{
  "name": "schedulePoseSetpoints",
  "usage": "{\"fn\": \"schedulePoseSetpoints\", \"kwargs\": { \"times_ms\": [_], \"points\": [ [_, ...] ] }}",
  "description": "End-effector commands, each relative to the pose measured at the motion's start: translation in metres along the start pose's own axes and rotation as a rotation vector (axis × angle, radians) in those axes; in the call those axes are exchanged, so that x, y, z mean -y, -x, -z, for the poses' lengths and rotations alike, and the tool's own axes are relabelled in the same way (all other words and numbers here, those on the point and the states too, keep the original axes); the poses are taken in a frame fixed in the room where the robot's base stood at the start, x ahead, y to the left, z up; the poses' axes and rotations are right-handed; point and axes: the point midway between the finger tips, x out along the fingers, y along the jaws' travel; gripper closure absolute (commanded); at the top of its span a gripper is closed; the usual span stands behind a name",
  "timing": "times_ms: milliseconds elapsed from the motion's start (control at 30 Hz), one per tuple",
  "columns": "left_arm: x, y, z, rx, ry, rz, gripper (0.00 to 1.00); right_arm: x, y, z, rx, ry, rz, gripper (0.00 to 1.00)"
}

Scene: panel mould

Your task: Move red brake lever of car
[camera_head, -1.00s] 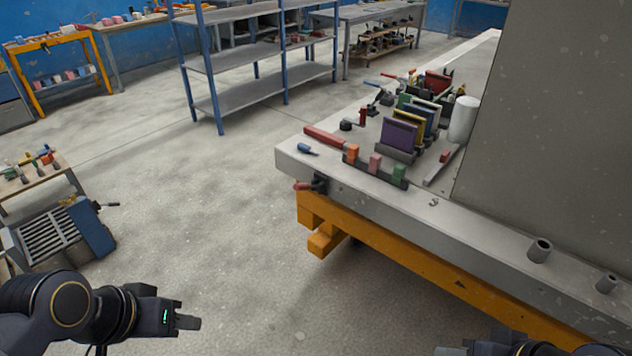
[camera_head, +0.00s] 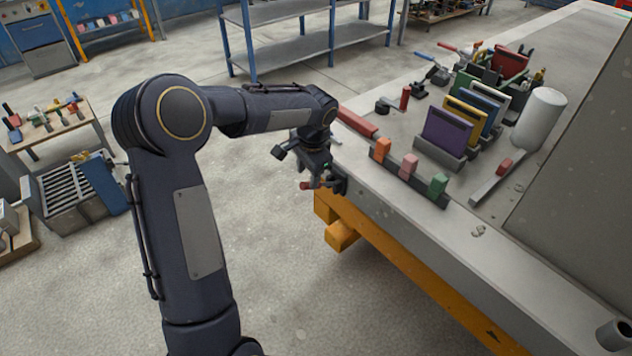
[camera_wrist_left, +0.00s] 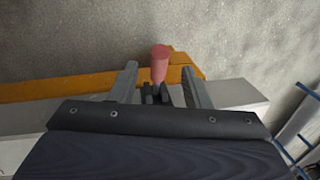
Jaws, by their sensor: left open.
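The red lever (camera_head: 306,185) sticks out from a dark clamp-like mount at the near left corner of the workbench. In the left wrist view its red rounded handle (camera_wrist_left: 160,62) stands upright between the two grey fingers. My left gripper (camera_head: 312,170) is at that corner, just above the lever, and partly covers its mount. In the left wrist view the left gripper (camera_wrist_left: 159,72) is open, with one finger on each side of the lever and gaps visible. Whether the fingers touch it cannot be told. My right gripper is out of view.
The workbench (camera_head: 420,230) has an orange frame (camera_head: 400,250) below. Close to the left gripper lie a red bar (camera_head: 357,122) and a rack with orange, pink and green blocks (camera_head: 409,166). Colored panels and a white cylinder (camera_head: 540,118) stand behind.

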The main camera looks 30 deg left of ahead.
Motion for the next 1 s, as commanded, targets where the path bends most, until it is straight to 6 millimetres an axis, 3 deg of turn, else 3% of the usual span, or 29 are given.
{"fn": "schedulePoseSetpoints", "kwargs": {
  "times_ms": [100, 300, 700, 1000],
  "points": [
    [-0.001, -0.022, -0.001, 0.004, 0.000, -0.004, 0.57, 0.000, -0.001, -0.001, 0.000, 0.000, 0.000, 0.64],
    [-0.001, -0.048, -0.001, 0.001, 0.000, -0.003, 0.57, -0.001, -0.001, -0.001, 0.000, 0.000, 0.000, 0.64],
    [-0.001, -0.057, 0.000, -0.001, 0.001, -0.002, 0.57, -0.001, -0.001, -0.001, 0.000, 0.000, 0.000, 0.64],
    [-0.001, -0.057, 0.000, -0.001, 0.001, -0.002, 0.96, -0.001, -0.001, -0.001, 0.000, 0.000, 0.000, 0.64]
  ]
}}
